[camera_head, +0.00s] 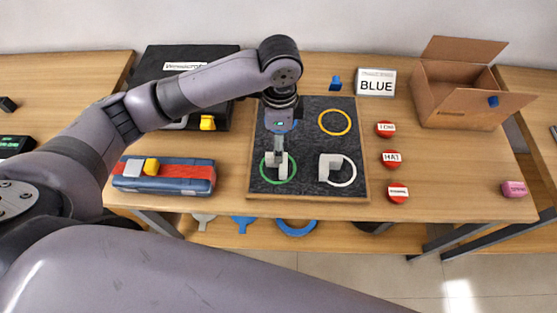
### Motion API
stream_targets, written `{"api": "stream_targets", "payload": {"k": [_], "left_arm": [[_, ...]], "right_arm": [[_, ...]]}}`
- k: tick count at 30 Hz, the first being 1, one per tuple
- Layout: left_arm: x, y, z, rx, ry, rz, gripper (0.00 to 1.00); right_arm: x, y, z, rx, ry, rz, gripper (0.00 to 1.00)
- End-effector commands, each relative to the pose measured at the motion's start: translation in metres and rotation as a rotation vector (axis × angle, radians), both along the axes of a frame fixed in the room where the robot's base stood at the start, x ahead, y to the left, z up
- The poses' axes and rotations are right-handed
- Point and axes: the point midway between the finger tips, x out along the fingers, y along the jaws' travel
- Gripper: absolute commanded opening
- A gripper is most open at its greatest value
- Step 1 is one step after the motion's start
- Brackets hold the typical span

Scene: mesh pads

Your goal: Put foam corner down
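A light grey, L-shaped foam corner (283,169) is at the green ring (266,175) on the dark pad (300,184). My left gripper (278,152) points straight down over this ring, with its narrow fingers at the top of the foam corner. They appear closed on it and hide part of it. I cannot tell whether its underside touches the pad. A second foam corner (327,165) lies at the white ring (351,179), right of the gripper. The yellow ring (334,122) behind is empty. My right gripper is not in view.
Red round pieces (391,158) line the pad's right side. Behind stand a BLUE sign (376,84) and an open cardboard box (452,98). A black case (160,62) and a red-blue case (190,178) are left. The table is clear between the red pieces and the pink block (513,189).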

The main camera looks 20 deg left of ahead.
Motion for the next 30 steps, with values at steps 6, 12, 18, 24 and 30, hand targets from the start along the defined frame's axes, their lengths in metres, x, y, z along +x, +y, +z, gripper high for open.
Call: {"api": "stream_targets", "payload": {"k": [6, 12, 18, 24, 30], "left_arm": [[-0.001, 0.001, -0.046, 0.001, 0.003, 0.003, 0.73], [0.000, 0.000, -0.071, -0.001, -0.001, 0.001, 0.73], [0.001, -0.001, -0.085, -0.001, 0.002, 0.003, 0.73], [0.003, -0.003, -0.115, 0.001, 0.001, 0.003, 0.73], [0.004, -0.003, -0.127, -0.001, -0.002, 0.001, 0.73]], "right_arm": [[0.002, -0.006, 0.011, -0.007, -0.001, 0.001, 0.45], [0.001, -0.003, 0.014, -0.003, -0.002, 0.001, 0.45], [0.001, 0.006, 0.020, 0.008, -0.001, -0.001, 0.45], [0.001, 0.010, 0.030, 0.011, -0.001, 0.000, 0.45], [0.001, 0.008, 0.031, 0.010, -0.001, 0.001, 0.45]]}}
